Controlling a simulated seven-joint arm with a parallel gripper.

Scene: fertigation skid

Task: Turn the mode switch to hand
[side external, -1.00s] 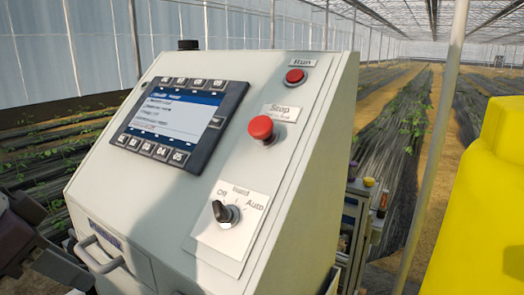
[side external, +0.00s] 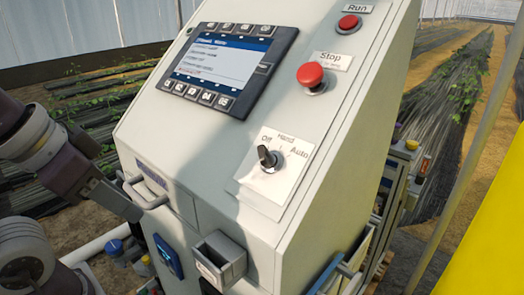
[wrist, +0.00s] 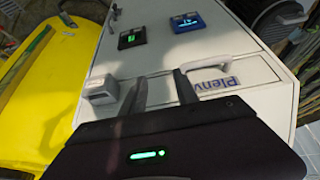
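The mode switch (side external: 267,157) is a black knob on a white plate on the cabinet's sloped face, in the side external view. Its plate reads Off, Hand and Auto from left to right. The knob's tip leans up and left, towards Off. My gripper (side external: 132,208) is at the left, by the cabinet's lower front and well apart from the switch. In the wrist view my gripper (wrist: 161,75) has two dark fingers spread with empty space between them. The switch is not in the wrist view.
A grey handle (side external: 145,192) is close to my fingers; contact cannot be told. A red Stop button (side external: 310,74), a red Run button (side external: 348,22) and a screen panel (side external: 228,65) share the sloped face. A grey box (side external: 219,260) sticks out below. A yellow tank (side external: 490,245) stands right.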

